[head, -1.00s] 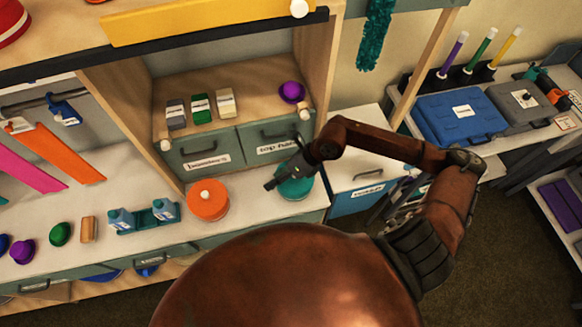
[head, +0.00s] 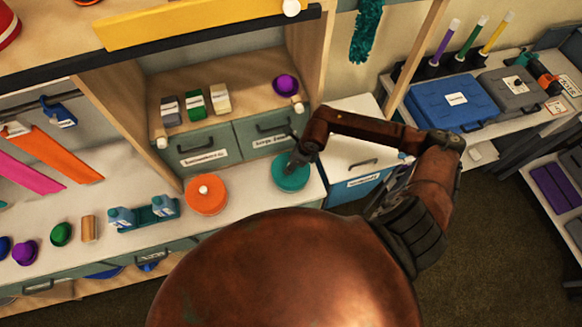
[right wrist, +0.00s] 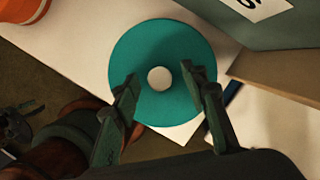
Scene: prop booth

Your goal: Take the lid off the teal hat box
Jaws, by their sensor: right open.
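The teal hat box (head: 291,178) stands on the white counter below the drawers, near the counter's right end. Its round lid is on, with a pale knob at the centre (right wrist: 159,78) in the right wrist view. My right gripper (head: 293,163) is above the lid. In the right wrist view its two fingers (right wrist: 160,82) are open, one on each side of the knob and apart from it. In the head view the gripper hides part of the lid and the knob. My left gripper is not in view.
An orange hat box (head: 206,199) with a white knob stands just left of the teal one. Two labelled drawers (head: 208,147) are behind. Blue bottles in a teal holder (head: 151,211) and small hats are farther left. The counter's front edge is close.

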